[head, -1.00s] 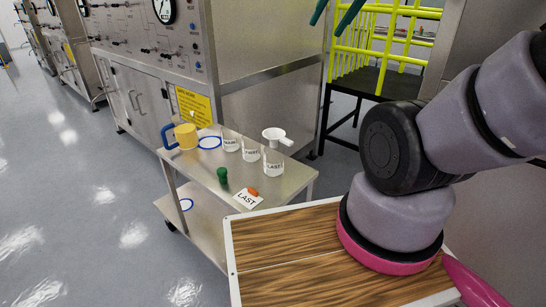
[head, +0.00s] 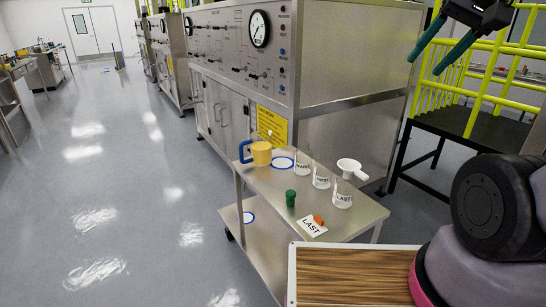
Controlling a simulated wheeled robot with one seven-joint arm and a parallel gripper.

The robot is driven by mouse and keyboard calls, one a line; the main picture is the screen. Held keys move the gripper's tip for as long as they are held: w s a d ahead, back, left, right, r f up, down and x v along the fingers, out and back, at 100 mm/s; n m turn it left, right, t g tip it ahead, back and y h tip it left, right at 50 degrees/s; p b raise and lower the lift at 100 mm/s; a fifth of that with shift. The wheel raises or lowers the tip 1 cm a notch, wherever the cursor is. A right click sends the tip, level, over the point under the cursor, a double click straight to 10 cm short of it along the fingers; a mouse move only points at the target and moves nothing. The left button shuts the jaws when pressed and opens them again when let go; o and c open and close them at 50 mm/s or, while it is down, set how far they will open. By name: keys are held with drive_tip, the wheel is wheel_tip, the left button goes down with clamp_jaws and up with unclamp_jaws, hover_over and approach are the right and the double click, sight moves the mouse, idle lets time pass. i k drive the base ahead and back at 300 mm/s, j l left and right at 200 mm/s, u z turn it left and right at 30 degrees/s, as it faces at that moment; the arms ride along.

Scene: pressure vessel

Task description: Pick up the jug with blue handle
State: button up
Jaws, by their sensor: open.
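The jug (head: 262,154) is yellow with a blue handle (head: 244,152) on its left side. It stands upright at the far left corner of the steel cart's top (head: 268,187), beside a blue ring mark (head: 283,163). My gripper (head: 450,52) is at the upper right of the head view, with two green fingers spread apart. It is open and empty, high up and well away from the jug. Part of my arm between the gripper and its base is out of view.
A steel cabinet (head: 362,85) stands behind. Yellow railings (head: 490,85) are at right. Floor is clear at left.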

sight(260, 142)
drive_tip(key=j+u, duration=0.25)
drive_tip(key=j, duration=0.85)
drive_tip(key=i+j+u, duration=0.2)
drive_tip(key=j, duration=0.95)
drive_tip(key=k, duration=0.1)
